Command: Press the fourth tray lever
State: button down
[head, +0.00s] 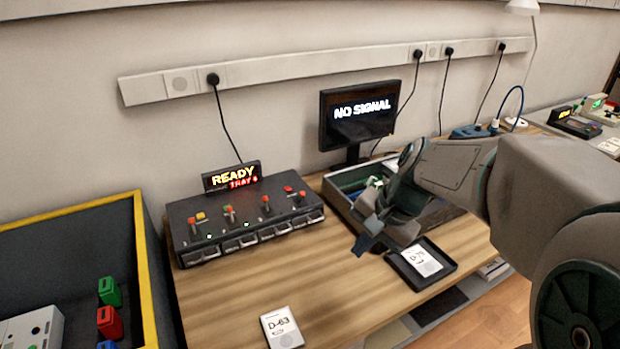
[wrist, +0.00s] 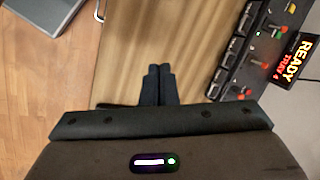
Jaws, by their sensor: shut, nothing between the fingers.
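A black lever unit (head: 250,232) stands on the wooden table with a row of red-topped levers. The rightmost, fourth lever (head: 302,197) stands up with a red button (head: 288,189) beside it. In the wrist view the fourth lever (wrist: 240,94) is at the unit's lower end, right of my fingers. A sign (head: 232,176) behind the unit reads READY TRAY 4. Green lights show on the unit's two left trays; I see none lit on the right two. My gripper (head: 367,243) is shut and empty, right of the unit and apart from it; it also shows in the wrist view (wrist: 159,71).
An open box (head: 345,210) and a NO SIGNAL monitor (head: 357,112) stand behind my gripper. A black tray with a card (head: 447,270) is at the right. A D-63 card (head: 282,328) lies in front. A yellow-edged bin (head: 143,260) is left. The table before the unit is mostly clear.

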jog(key=w+d+f+m+t+y+b, duration=0.2)
jog(key=w+m, duration=0.4)
jog(key=w, duration=0.6)
jog(key=w+d+f+m+t+y+b, duration=0.1)
jog(key=w+f+m+y, duration=0.3)
jog(key=w, duration=0.9)
jog(key=d+m+b, duration=0.1)
jog(key=m, duration=0.2)
jog(key=shift+w+d+f+t+b, duration=0.15)
jog(key=shift+d+f+t+b, duration=0.15)
jog(key=shift+f+t, duration=0.1)
jog(key=shift+a, duration=0.1)
jog(key=a+r+x, duration=0.1)
jog(key=r+x, duration=0.1)
jog(key=x, duration=1)
jog(key=shift+w+a, duration=0.15)
jog(key=shift+a, duration=0.5)
jog(key=shift+r+p, duration=0.2)
jog(key=shift+p, duration=0.35)
jog(key=shift+w+g+p, duration=0.1)
jog(key=shift+g+p, duration=0.2)
jog(key=shift+p, duration=0.35)
